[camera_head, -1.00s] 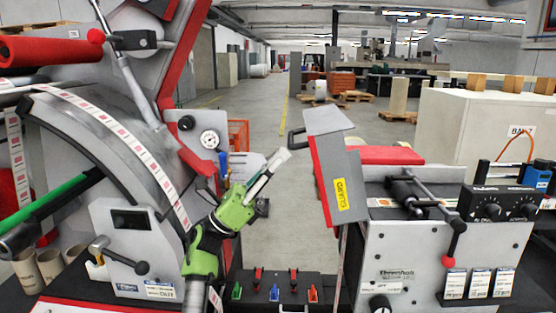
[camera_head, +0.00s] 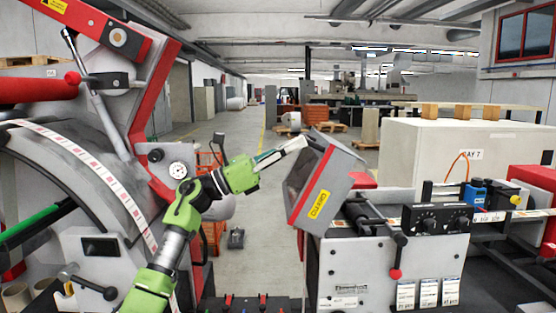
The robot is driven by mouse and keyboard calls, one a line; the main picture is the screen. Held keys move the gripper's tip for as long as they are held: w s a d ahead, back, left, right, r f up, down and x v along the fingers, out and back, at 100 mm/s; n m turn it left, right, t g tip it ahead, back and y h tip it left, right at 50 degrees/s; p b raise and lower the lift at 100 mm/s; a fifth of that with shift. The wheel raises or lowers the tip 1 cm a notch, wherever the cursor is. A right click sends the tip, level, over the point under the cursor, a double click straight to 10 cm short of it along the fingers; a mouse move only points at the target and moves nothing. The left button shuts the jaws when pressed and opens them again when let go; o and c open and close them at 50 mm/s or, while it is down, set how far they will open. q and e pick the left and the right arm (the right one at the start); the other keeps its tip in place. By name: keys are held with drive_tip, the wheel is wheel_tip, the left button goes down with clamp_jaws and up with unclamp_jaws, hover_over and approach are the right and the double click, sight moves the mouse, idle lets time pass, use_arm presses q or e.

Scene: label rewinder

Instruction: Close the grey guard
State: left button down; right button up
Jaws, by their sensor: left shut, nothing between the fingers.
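The grey guard (camera_head: 340,184) has a red edge and a yellow label. It stands tilted to the right, partly raised above the left end of the grey machine unit (camera_head: 390,264). My left gripper (camera_head: 303,143) reaches in from the lower left on a green and black arm. Its fingers are shut and hold nothing. The fingertips are at the guard's upper left edge; I cannot tell whether they touch it. My right gripper is not in view.
The large roll and its striped label web (camera_head: 95,170) fill the left. A beige block (camera_head: 440,155) stands behind.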

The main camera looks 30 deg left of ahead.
sight(310, 145)
use_arm(q)
drive_tip(key=w+d, duration=0.2)
drive_tip(key=d, duration=0.1)
drive_tip(key=w+d+r, duration=0.1)
drive_tip(key=d, duration=0.1)
drive_tip(key=shift+r, duration=0.1)
drive_tip(key=shift+g+y, duration=0.5)
drive_tip(key=w+d, duration=0.1)
drive_tip(key=d, duration=0.1)
drive_tip(key=w+d, duration=0.2)
drive_tip(key=shift+d, duration=0.1)
drive_tip(key=w+d+f+g+y+p, duration=0.1)
drive_tip(key=w+d+f, duration=0.2)
drive_tip(key=d+f, duration=0.1)
drive_tip(key=w+d+f+m+g+y+p, duration=0.1)
drive_tip(key=w+d+f, duration=0.3)
drive_tip(key=d, duration=0.3)
drive_tip(key=shift+d+f, duration=0.25)
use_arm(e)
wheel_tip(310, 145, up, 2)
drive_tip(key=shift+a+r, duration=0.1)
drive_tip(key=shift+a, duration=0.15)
use_arm(q)
drive_tip(key=shift+r, duration=0.1)
